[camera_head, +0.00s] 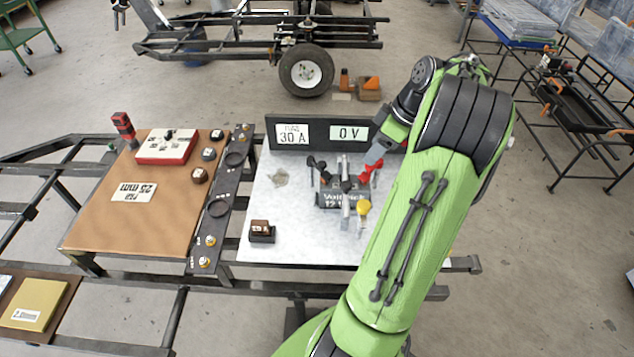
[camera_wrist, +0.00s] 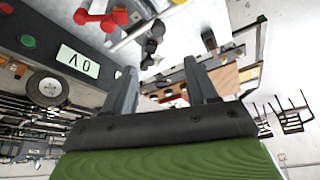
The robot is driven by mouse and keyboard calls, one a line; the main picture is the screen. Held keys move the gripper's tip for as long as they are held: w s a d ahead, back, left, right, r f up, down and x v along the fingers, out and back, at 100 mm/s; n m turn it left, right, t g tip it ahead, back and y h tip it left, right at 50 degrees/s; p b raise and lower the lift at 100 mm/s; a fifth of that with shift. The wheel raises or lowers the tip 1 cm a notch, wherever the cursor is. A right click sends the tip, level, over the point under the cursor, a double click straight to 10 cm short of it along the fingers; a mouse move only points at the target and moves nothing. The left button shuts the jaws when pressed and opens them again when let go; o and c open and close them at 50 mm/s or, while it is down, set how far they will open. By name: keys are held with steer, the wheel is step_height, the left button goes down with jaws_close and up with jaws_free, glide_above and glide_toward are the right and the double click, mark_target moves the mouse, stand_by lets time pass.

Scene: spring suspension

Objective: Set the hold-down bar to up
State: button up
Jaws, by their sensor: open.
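The battery (camera_head: 333,200) is a dark grey block on the white board, with a black clamp (camera_head: 318,170) at its left and a red clamp (camera_head: 370,172) at its right. A pale metal bar (camera_head: 345,190), which looks like the hold-down bar, runs front to back over the battery; I cannot tell its exact tilt. A yellow knob (camera_head: 363,208) is at its front right. My gripper (camera_wrist: 165,85) is open with nothing between its fingers. In the head view it is mostly hidden by my arm, behind and right of the battery. The red clamp also shows in the wrist view (camera_wrist: 100,18).
A dark display panel (camera_head: 320,133) reading 30 A and 0 V stands behind the battery. The brown panel (camera_head: 95,215) at left carries a red-and-white box (camera_head: 166,147). The white board (camera_head: 300,250) is clear in front.

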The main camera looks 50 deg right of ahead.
mark_target(347, 184)
steer(key=b+x, duration=0.6)
steer(key=x, duration=1)
steer(key=shift+s+d, duration=0.1)
steer(key=shift+c, duration=0.5)
jaws_close()
